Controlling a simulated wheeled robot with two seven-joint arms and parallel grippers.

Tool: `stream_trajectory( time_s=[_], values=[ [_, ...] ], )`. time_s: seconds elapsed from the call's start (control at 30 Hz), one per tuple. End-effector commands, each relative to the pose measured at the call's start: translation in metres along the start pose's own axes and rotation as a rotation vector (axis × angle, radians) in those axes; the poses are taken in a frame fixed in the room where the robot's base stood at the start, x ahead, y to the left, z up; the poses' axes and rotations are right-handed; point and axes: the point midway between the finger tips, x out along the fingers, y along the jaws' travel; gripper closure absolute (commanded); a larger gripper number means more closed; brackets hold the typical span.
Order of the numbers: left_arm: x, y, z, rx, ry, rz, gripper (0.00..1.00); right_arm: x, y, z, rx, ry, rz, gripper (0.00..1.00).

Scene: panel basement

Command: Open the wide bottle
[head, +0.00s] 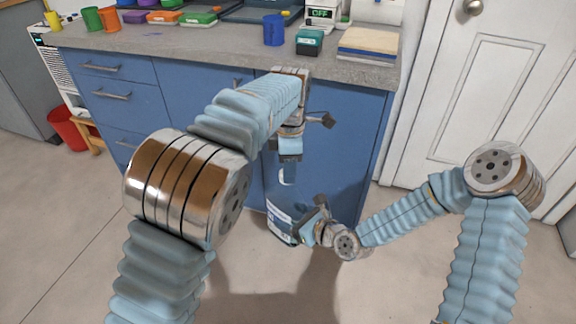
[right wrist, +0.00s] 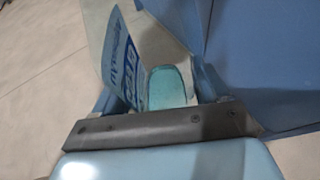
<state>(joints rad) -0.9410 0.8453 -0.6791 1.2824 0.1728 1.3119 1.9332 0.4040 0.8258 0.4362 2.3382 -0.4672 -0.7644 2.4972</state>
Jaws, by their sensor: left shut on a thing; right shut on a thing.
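The wide bottle (head: 281,228) is clear with a white, blue-lettered label. It is held in front of the blue cabinet, and its upper part is hard to make out. My right gripper (head: 303,226) is shut on its lower body from the right. The right wrist view shows the bottle's label (right wrist: 125,62) and a teal patch (right wrist: 166,86) between the fingers. My left gripper (head: 289,172) points down above the bottle and is shut at its top end. What it grips is hidden by the fingers; its place fits the bottle's cap.
A blue cabinet (head: 205,99) with a grey counter (head: 225,43) stands behind the arms. The counter carries cups, including a blue one (head: 274,30), trays and a teal box (head: 309,42). A white door (head: 480,90) is at right, a red bin (head: 68,130) at left. The near floor is clear.

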Motion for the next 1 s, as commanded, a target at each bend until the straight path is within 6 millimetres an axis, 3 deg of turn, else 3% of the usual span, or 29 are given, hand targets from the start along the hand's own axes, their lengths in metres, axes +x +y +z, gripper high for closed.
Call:
stream_trajectory(
  time_s=[0.57,1.0],
  values=[
    [0.0,-0.002,0.001,0.002,0.0,-0.006,0.98,0.0,-0.002,0.001,0.003,-0.003,-0.005,1.0],
    [-0.015,-0.001,0.001,0.003,-0.001,-0.003,0.98,0.0,-0.002,0.0,0.005,0.001,-0.005,1.0]
  ],
)
